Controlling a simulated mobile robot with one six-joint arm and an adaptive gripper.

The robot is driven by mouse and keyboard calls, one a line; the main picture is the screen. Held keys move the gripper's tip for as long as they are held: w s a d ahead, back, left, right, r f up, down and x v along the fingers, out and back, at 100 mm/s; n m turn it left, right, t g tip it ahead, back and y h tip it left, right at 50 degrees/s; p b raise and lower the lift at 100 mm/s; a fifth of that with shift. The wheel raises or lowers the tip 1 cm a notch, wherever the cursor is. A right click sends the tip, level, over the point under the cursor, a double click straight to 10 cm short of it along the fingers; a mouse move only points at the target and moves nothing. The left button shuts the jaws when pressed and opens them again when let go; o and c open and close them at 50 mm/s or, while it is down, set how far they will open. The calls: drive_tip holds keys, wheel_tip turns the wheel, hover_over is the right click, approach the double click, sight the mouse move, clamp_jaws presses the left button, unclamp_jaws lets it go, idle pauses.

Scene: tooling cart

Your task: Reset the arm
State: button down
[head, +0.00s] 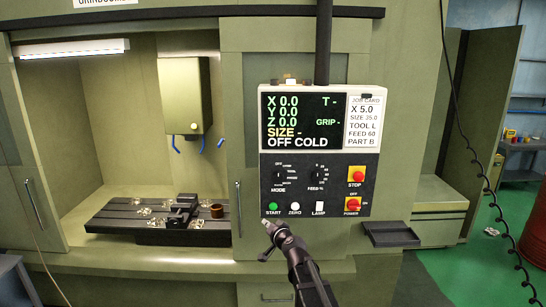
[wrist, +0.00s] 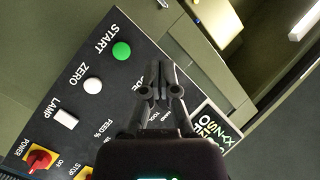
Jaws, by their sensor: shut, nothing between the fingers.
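My gripper (head: 270,226) is shut and empty in the head view. It is at the lower left of the control panel (head: 330,165), just below the green START button (head: 272,206). In the wrist view my gripper's fingertips (wrist: 160,70) are together in front of the panel face, to the right of the green button (wrist: 121,51). I cannot tell whether they touch the panel. Part of the panel is hidden behind the gripper in the wrist view.
The panel screen (head: 302,121) reads OFF COLD. A red STOP button (head: 356,175) and a red POWER switch (head: 352,204) are on its right. A small dark tray (head: 390,234) juts out below. The open machine bay at left holds a slotted table (head: 125,217) and vise.

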drive_tip(key=s+d+f+n+g+h+b, duration=0.1)
drive_tip(key=s+d+f+g+h+b, duration=0.1)
drive_tip(key=s+d+f, duration=0.4)
drive_tip(key=s+d+f+n+g+h+b, duration=0.1)
drive_tip(key=s+d+f+g+h+b, duration=0.2)
drive_tip(key=s+f, duration=0.9)
drive_tip(key=s+d+f+n+g+h+b, duration=0.1)
drive_tip(key=s+d+f+g+h+b, duration=0.1)
drive_tip(key=s+d+f+g+b, duration=0.4)
drive_tip(key=s+d+f+g, duration=0.3)
drive_tip(key=s+d+f, duration=0.1)
drive_tip(key=s, duration=0.2)
